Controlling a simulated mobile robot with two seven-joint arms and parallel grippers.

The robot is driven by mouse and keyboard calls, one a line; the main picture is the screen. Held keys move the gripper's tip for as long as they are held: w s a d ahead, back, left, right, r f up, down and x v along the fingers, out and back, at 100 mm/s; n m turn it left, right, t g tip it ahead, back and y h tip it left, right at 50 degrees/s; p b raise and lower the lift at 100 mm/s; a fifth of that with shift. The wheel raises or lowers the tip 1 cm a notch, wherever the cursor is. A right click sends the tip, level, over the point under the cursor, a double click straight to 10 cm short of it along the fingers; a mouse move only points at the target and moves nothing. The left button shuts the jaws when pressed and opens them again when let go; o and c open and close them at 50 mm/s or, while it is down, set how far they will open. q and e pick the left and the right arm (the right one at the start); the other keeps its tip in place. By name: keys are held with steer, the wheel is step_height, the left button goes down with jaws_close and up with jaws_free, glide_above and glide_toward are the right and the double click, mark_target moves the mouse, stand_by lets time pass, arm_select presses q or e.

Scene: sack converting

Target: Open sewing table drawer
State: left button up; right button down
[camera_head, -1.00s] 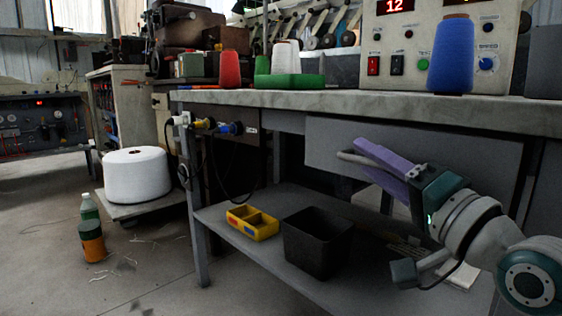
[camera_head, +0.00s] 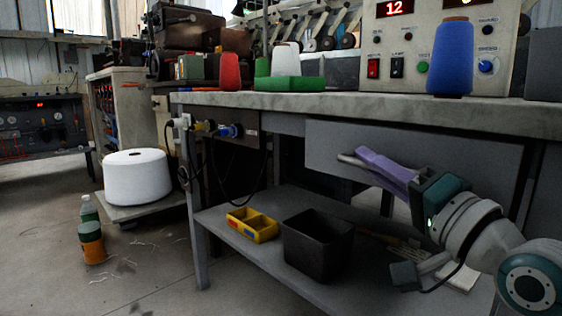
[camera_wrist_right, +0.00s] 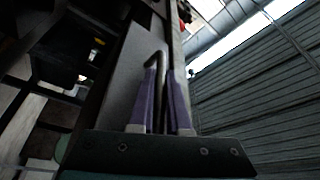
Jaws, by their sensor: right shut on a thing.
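The sewing table (camera_head: 400,108) has a light stone-like top with a flat grey drawer front (camera_head: 440,152) under its right half. A bar handle (camera_head: 350,159) runs along the drawer front. My right gripper (camera_head: 366,158) has purple fingers and is shut on the handle. In the right wrist view, the purple fingers of this gripper (camera_wrist_right: 163,85) lie on both sides of the dark handle (camera_wrist_right: 157,58), against the grey drawer front (camera_wrist_right: 128,75). How far the drawer stands out from the table is hard to tell. My left gripper is not in view.
On the lower shelf stand a black bin (camera_head: 318,245) and a yellow divided tray (camera_head: 252,225). A white spool (camera_head: 137,177) and bottles (camera_head: 91,240) stand at the left.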

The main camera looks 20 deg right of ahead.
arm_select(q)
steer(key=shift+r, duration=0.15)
arm_select(e)
steer(key=shift+a, duration=0.1)
stand_by(0.6)
steer(key=shift+s+a+r+p, duration=0.1)
steer(key=shift+a+r+p, duration=0.1)
steer(key=shift+p, duration=0.15)
arm_select(q)
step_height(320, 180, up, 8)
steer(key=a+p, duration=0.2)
steer(key=p, duration=0.5)
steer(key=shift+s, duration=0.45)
arm_select(e)
steer(key=s+a, duration=0.4)
steer(key=a, duration=0.5)
steer(key=s+a, duration=0.4)
steer(key=a, duration=0.6)
steer(key=shift+f, duration=0.15)
steer(key=c, duration=0.9)
jaws_free()
steer(key=shift+f, duration=0.1)
